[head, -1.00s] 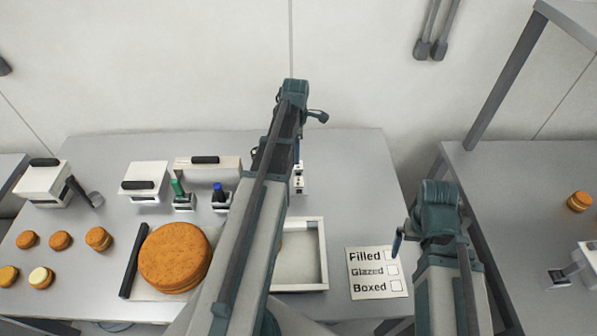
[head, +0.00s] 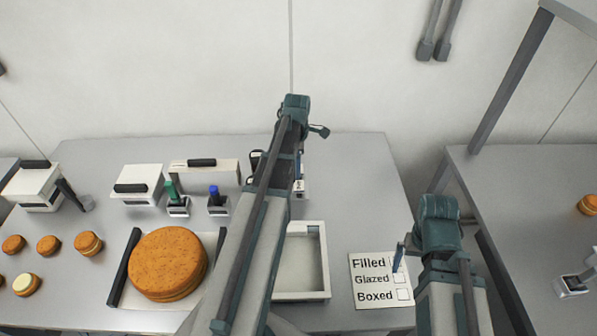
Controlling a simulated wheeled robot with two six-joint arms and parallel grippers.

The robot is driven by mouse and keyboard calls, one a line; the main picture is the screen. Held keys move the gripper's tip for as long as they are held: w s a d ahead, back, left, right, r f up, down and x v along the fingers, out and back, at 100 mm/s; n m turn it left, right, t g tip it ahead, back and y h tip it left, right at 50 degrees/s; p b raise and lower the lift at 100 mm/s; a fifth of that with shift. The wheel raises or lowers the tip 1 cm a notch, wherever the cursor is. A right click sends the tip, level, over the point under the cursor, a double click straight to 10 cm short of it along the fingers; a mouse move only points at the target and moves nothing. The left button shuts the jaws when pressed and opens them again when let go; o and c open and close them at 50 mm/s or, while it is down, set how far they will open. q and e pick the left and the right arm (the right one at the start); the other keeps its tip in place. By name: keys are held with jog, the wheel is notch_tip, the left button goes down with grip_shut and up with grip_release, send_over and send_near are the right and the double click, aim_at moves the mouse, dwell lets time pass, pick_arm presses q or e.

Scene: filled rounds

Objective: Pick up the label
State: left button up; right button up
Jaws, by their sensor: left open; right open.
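I cannot make out a separate label with certainty. A small white item (head: 299,186) with dark marks stands at the back middle, partly hidden by my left arm. A white card (head: 365,298) lies at the front right of the table, printed "Filled", "Glazed" and "Boxed" with boxes. My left gripper (head: 256,162) is mostly hidden by its own arm, over the back middle of the table, and is open. My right gripper (head: 399,257) shows only as a thin dark-blue piece over the card's upper right. It is open; whether it touches the card is unclear.
A large orange-brown cake (head: 167,262) sits on a board at front left, with several small rounds further left. A white tray (head: 301,296) lies between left arm and card. Green (head: 171,191) and blue-topped (head: 214,194) tools stand in holders. Another table (head: 525,195) is at right.

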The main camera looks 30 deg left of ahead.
pick_arm(q)
jog(key=shift+f, duration=0.1)
jog(key=c, duration=0.6)
